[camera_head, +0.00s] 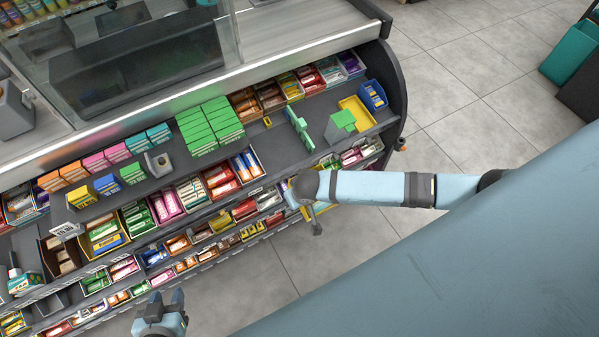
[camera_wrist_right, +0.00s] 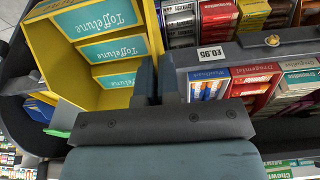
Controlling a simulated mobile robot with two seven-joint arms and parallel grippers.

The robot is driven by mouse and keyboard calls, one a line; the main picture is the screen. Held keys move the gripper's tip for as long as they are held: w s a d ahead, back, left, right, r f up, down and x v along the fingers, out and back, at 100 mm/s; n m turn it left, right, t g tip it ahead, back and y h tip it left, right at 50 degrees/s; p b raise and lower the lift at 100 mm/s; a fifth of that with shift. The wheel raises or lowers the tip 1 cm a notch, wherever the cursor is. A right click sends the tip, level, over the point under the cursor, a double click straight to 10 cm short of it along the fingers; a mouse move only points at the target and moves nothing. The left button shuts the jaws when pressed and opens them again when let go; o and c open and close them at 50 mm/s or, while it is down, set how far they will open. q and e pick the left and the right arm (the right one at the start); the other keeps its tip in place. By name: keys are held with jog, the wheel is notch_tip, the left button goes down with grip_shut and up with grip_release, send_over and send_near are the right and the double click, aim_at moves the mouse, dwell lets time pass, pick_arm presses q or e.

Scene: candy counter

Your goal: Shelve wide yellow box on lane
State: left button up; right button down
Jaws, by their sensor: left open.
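A yellow open box (camera_wrist_right: 75,62) holding teal Toffelune packs (camera_wrist_right: 110,48) fills the upper left of the right wrist view. My right gripper (camera_wrist_right: 159,72) has its two fingers close together at the right wall of this box; whether they pinch the wall is unclear. In the head view my right arm (camera_head: 360,188) reaches in from the right, and its wrist hides most of the gripper over the shelf front. A yellow tray (camera_head: 358,108) with a green piece stands at the right end of the upper shelf. My left gripper (camera_head: 165,306) is open and empty, low in front of the shelves.
Filled candy lanes (camera_wrist_right: 240,92) and a price tag (camera_wrist_right: 212,53) lie right of the yellow box. A blue box (camera_head: 372,95) stands by the counter's dark curved end (camera_head: 396,82). Green boxes (camera_head: 208,128) stand on the upper shelf.

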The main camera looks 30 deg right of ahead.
jog(key=shift+r+p, duration=0.15)
jog(key=shift+p, duration=0.3)
jog(key=shift+w, duration=0.25)
jog(key=shift+w+a, duration=0.1)
jog(key=shift+w, duration=0.65)
jog(key=shift+w+r, duration=0.1)
jog(key=shift+w, duration=1.8)
jog(key=w+b, duration=0.2)
jog(key=w, duration=0.3)
jog(key=w+b, duration=0.2)
jog(key=w, duration=0.4)
jog(key=w+b, duration=0.2)
jog(key=w, duration=0.4)
jog(key=shift+a+f, duration=0.3)
jog(key=shift+a, duration=0.05)
jog(key=shift+w+f+b, duration=0.15)
jog(key=shift+f+b, duration=0.15)
jog(key=shift+f, duration=0.1)
